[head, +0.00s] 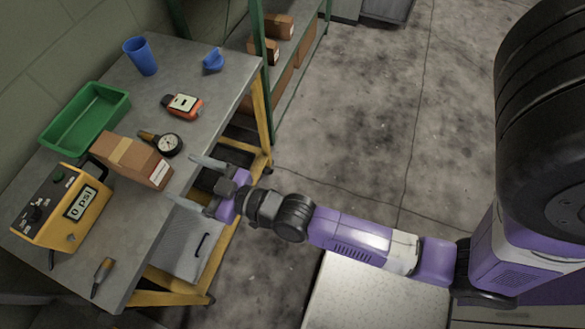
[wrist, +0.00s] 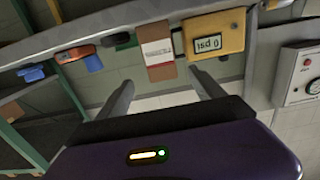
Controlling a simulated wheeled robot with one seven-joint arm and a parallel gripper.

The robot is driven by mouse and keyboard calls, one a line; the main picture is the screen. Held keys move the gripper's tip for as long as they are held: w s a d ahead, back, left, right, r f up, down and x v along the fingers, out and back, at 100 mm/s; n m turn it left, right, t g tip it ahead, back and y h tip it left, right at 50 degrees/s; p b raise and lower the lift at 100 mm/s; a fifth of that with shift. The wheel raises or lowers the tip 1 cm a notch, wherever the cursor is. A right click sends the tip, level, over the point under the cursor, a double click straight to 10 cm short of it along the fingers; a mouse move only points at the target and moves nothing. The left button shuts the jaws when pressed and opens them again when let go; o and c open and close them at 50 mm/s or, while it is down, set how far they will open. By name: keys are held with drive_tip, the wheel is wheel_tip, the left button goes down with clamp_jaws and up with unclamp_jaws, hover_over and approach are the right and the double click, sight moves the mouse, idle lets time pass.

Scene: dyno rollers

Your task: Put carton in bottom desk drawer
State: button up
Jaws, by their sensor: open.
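The carton (head: 128,160), a brown cardboard box with a tape strip and a white label, sits on the grey desk (head: 115,225) near its front edge. The wrist view shows the carton (wrist: 157,50) ahead, beyond and between my fingertips. My gripper (head: 188,178) is open and empty at the desk's front edge, to the right of the carton and apart from it. A grey drawer front (head: 186,240) with a dark handle is below the desktop, partly hidden by the desk and my gripper. I cannot tell which drawer it is or whether it is open.
A yellow gauge box (head: 62,205) stands close left of the carton. Green shelving (head: 262,45) holds several boxes. Floor at right is clear.

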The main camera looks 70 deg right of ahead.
drive_tip(key=s+r+g, duration=0.1)
drive_tip(key=s+r, duration=0.2)
drive_tip(key=s, duration=1)
drive_tip(key=s+r+g, duration=0.1)
drive_tip(key=s+r, duration=0.3)
drive_tip(key=s, duration=0.9)
drive_tip(key=shift+s+g, duration=0.25)
drive_tip(key=shift+g, duration=0.05)
drive_tip(key=shift+o, duration=0.4)
drive_tip(key=shift+s+r, duration=0.3)
drive_tip(key=shift+r, duration=0.1)
